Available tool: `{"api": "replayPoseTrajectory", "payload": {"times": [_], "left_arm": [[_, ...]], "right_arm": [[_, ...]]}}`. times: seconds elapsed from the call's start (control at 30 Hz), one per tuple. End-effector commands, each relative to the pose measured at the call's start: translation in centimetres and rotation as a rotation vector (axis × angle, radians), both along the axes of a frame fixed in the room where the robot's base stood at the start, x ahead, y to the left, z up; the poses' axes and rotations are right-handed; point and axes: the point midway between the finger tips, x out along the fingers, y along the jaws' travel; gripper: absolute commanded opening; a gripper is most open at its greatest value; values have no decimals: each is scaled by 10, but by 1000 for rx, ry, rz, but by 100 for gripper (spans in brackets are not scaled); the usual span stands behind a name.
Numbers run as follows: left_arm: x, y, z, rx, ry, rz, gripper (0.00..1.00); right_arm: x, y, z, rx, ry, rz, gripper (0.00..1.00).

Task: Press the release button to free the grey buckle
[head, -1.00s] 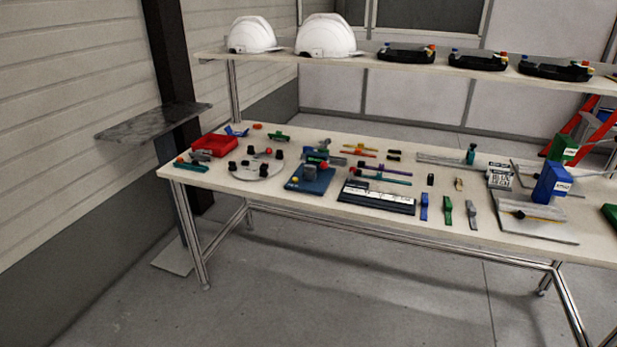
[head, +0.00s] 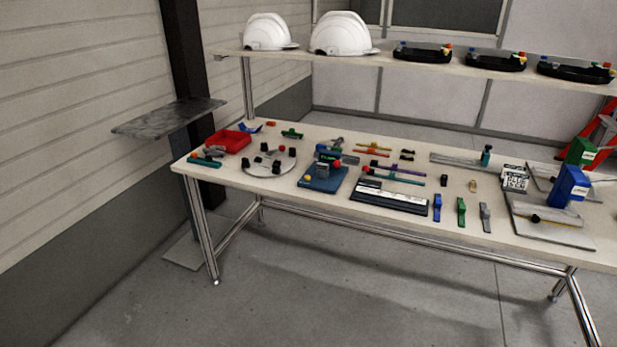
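A small grey buckle (head: 486,217) lies at the front of the workbench, right of a green buckle (head: 461,211) and a blue buckle (head: 437,207). A blue fixture (head: 322,180) with a grey block on it stands near the front edge, left of the middle. It has a small yellow knob (head: 307,178) at its left corner and red and green parts at its back. I cannot tell which part is the release button, or whether the fixture's grey block is a buckle. Neither of my grippers is in view.
The workbench (head: 400,226) also bears a red tray (head: 229,141), a round plate (head: 268,167), a black-and-white panel (head: 390,197) and a blue box (head: 568,186). White helmets (head: 343,34) sit on the shelf above. A grey side shelf (head: 168,117) is at left. Floor in front is clear.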

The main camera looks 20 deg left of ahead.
Motion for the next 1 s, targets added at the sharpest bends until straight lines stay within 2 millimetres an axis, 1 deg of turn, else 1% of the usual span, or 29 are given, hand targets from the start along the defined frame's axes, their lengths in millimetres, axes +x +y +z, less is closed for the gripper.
{"api": "replayPoseTrajectory", "payload": {"times": [0.27, 0.37, 0.5, 0.57, 1.0], "left_arm": [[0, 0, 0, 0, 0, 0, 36], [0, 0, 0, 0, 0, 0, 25], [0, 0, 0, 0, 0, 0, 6], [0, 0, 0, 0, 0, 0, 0], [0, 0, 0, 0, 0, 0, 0]], "right_arm": [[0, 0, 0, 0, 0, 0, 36], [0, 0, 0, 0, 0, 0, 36], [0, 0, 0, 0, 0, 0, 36], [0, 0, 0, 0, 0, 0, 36], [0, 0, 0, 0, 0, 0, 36]]}}
